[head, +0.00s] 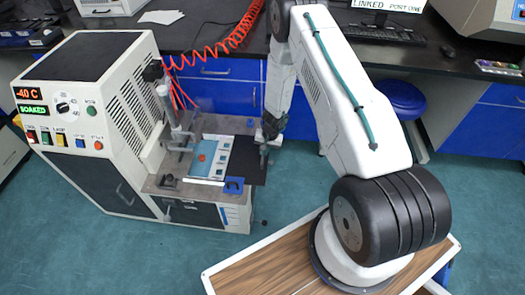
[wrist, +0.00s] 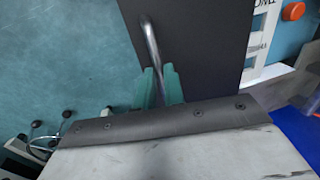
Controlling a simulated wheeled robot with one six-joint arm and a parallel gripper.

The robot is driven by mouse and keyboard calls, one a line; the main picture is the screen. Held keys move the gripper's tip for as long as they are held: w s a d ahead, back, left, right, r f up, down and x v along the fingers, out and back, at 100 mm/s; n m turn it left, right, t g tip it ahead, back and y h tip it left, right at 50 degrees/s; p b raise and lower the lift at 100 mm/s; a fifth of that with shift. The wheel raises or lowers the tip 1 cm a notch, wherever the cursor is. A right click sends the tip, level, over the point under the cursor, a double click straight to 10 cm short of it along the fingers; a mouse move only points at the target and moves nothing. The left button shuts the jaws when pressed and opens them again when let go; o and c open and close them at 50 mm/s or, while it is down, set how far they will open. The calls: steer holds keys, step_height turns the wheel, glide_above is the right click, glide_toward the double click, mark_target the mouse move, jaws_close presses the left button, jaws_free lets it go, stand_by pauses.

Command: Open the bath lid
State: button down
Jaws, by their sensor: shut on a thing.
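The bath machine (head: 105,110) is a white cabinet at the left of the head view, with a lit panel reading -40 C and SOAKED. A dark flat plate, apparently the bath lid (head: 247,172), is at the right of its low front deck. The lid (wrist: 195,35) fills the upper middle of the wrist view and carries a bent metal bar handle (wrist: 150,42). My gripper (wrist: 159,82) has its green fingers shut on this handle. In the head view my gripper (head: 265,148) is at the lid's right side, partly hidden by my wrist.
A blue and white panel with an orange knob (head: 201,157) lies left of the lid. A metal column (head: 165,100) stands behind it. A red coiled hose (head: 240,30) runs to the dark bench (head: 210,50). Green floor (head: 290,205) is clear to the right.

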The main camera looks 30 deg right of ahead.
steer(key=shift+w, duration=0.1)
steer(key=c, duration=1.5)
jaws_free()
steer(key=shift+a, duration=0.1)
steer(key=shift+r, duration=0.15)
step_height(320, 180, up, 7)
steer(key=d, duration=0.1)
steer(key=shift+s+d+r, duration=0.15)
steer(key=shift+s+r, duration=0.05)
steer(key=shift+s, duration=0.25)
